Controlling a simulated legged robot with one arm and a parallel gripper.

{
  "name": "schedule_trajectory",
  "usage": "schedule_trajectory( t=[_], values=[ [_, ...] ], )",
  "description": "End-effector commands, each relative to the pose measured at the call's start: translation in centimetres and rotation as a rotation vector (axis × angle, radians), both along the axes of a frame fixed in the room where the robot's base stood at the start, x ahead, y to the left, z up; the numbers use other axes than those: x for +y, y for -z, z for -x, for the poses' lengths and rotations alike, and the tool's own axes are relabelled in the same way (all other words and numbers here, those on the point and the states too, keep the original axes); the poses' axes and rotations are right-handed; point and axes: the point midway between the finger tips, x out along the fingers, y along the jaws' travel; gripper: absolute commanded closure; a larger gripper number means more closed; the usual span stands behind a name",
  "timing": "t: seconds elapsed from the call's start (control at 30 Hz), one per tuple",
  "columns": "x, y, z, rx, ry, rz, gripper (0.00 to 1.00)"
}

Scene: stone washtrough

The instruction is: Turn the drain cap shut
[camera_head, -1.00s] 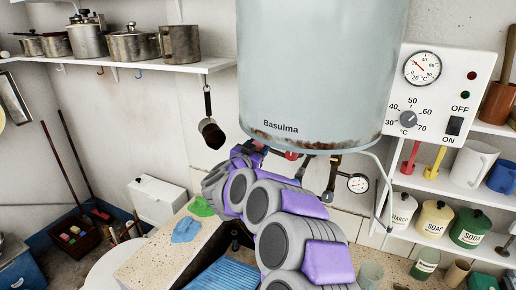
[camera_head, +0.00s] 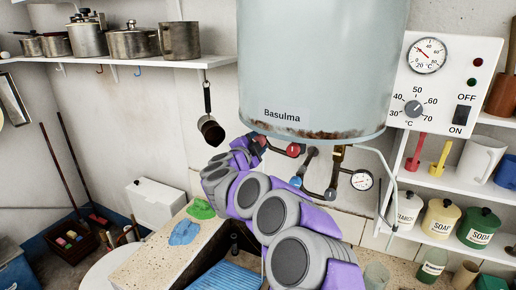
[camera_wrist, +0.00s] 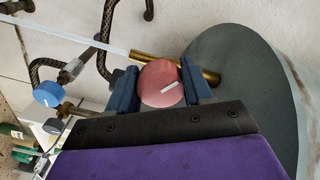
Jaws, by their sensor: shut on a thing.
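In the head view, my gripper (camera_head: 259,140) reaches under the boiler's (camera_head: 320,70) lower rim, and my arm hides much of the grip. A red knob (camera_head: 294,150) shows just right of it; I cannot tell whether it is the held cap.
A blue knob (camera_head: 295,182) and a small gauge (camera_head: 361,180) hang on pipes right of my gripper. The blue knob also shows in the wrist view (camera_wrist: 47,94). A control panel (camera_head: 445,80) and soap shelves are at right. A stone trough (camera_head: 150,258) lies below.

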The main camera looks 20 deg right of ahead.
Motion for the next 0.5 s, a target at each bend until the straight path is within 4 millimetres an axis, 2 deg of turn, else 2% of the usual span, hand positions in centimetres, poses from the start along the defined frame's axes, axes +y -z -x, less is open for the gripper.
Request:
schedule_trajectory(
  t=[0.5],
  values=[
    [0.05, 0.10, -0.02, -0.351, 0.000, -0.348, 0.80]
  ],
)
